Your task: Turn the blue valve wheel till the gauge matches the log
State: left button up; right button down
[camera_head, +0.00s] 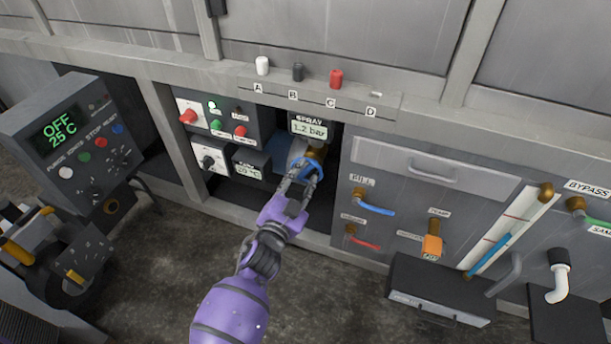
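The blue valve wheel (309,164) sits on a brass fitting (317,152) in a recess below the SPRAY gauge (309,128). The gauge is a small display that reads 1.2 bar. My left gripper (306,175) is at the wheel, with its two fingers apart and reaching to the rim. The fingers cover part of the wheel, and I cannot tell whether they press on it. I cannot make out a log in this view. My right gripper is not in view.
A switch panel (243,115) and a 20 °C display (248,171) are left of the recess. White, dark and red pegs stand on the ledge (372,103) above. A drawer (404,163) and a FILL valve (372,209) are to the right. A control box (70,143) stands at left.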

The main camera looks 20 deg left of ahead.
pick_arm(q)
jog(key=shift+w, duration=1)
jog(key=shift+c, duration=0.5)
grip_shut()
jog(key=shift+m, duration=0.3)
jog(key=m, duration=0.3)
jog(key=shift+m, duration=0.3)
jog(key=m, duration=0.5)
jog(key=shift+s+f+m+b, duration=0.1)
jog(key=shift+m+b, duration=0.2)
jog(key=shift+b, duration=0.1)
